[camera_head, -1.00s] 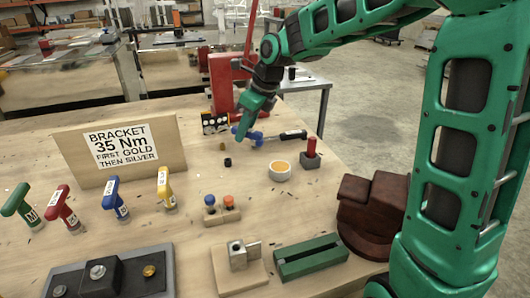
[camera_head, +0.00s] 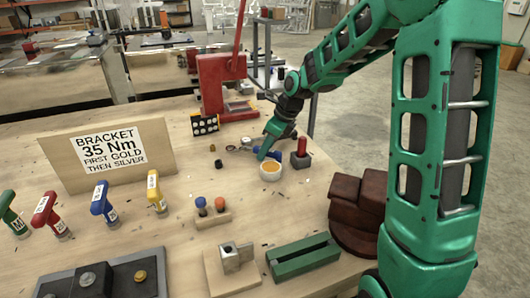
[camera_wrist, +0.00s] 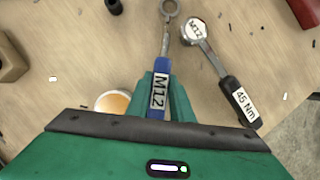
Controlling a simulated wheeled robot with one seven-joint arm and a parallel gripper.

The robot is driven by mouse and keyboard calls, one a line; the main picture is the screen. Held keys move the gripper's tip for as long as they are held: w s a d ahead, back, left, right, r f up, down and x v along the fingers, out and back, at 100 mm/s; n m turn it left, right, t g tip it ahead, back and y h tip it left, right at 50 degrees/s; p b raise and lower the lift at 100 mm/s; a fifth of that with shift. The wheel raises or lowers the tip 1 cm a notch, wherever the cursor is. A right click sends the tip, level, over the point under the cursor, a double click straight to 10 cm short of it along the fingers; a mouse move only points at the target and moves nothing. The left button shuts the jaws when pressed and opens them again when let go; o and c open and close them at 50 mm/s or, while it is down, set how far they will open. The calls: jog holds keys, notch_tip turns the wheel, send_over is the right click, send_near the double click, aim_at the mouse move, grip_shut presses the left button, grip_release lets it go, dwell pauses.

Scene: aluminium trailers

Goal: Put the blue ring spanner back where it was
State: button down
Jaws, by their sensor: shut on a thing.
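The blue ring spanner (camera_wrist: 158,82), marked M12, is between the green fingers of my gripper (camera_wrist: 161,98) in the wrist view. Its steel shaft and ring end point away from my gripper. In the head view my gripper (camera_head: 265,151) is low over the table beside the white cup, and a blue part of the spanner (camera_head: 276,156) shows next to it. I cannot tell if the spanner touches the table. A ratchet-like wrench (camera_wrist: 218,66) with a black handle, marked M12 and 45 Nm, lies close to the right of the spanner.
A white cup (camera_head: 270,172) with orange contents stands right beside my gripper. A red post on a dark block (camera_head: 301,157) is to its right. A red press (camera_head: 222,92), a spotted black block (camera_head: 205,124) and a sign board (camera_head: 60,167) stand farther back or left.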

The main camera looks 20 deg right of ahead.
jog(key=shift+f, duration=0.3)
jog(key=c, duration=1.6)
grip_release()
jog(key=shift+o, duration=0.2)
jog(key=shift+r, duration=0.1)
jog(key=v, duration=1.2)
